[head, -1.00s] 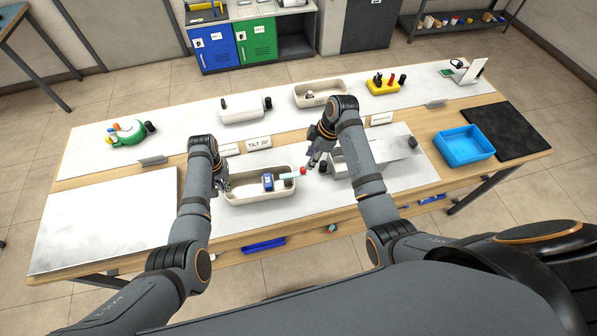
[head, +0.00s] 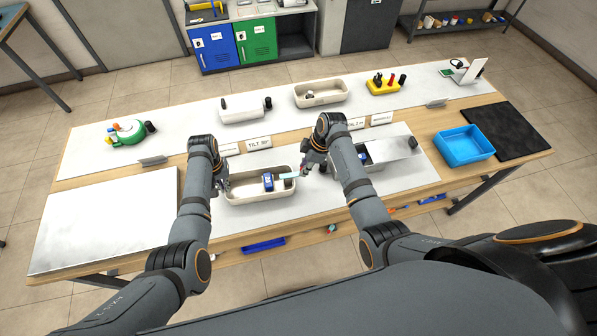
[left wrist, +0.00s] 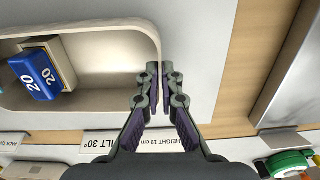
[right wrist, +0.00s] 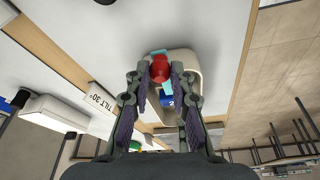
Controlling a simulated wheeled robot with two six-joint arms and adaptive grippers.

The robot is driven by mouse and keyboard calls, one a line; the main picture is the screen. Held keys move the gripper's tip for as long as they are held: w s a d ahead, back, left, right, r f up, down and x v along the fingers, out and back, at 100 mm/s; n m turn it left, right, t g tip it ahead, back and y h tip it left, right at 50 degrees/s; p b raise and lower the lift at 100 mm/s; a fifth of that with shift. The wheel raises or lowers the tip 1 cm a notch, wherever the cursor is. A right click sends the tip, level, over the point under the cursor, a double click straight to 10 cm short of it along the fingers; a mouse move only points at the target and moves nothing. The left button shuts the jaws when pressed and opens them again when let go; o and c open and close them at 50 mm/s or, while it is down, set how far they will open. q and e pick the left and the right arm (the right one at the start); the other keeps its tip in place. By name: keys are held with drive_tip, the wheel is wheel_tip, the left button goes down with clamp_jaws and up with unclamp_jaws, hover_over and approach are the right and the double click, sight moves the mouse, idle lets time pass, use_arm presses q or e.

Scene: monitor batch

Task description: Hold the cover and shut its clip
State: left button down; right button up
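A pale tray (head: 284,194) stands on the white mat and holds a blue block (head: 268,181) marked 20. A light teal bar with a red knob (right wrist: 159,70) extends over the tray's right end. My left gripper (head: 223,184) is at the tray's left end; in the left wrist view its fingertips (left wrist: 159,70) are closed together on the tray's end wall. My right gripper (head: 305,168) has its fingers on either side of the red knob, apart, with gaps showing. A pale grey box (head: 393,153) stands right of my right arm, partly hidden. I cannot identify a cover or clip for certain.
A blue bin (head: 488,149) and a black mat (head: 507,130) lie at the right. A bare pale panel (head: 105,218) covers the left. A white box (head: 241,108), another tray (head: 346,92) and a yellow holder (head: 383,88) stand behind. Signs (head: 258,143) stand midway.

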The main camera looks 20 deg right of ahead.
sight(288, 175)
clamp_jaws()
drive_tip(key=shift+a, duration=0.15)
drive_tip(key=shift+w+a, duration=0.1)
drive_tip(key=shift+a, duration=2)
drive_tip(key=o, duration=0.8)
unclamp_jaws()
drive_tip(key=shift+o, duration=0.3)
drive_tip(key=shift+r, duration=0.1)
drive_tip(key=v, duration=1.2)
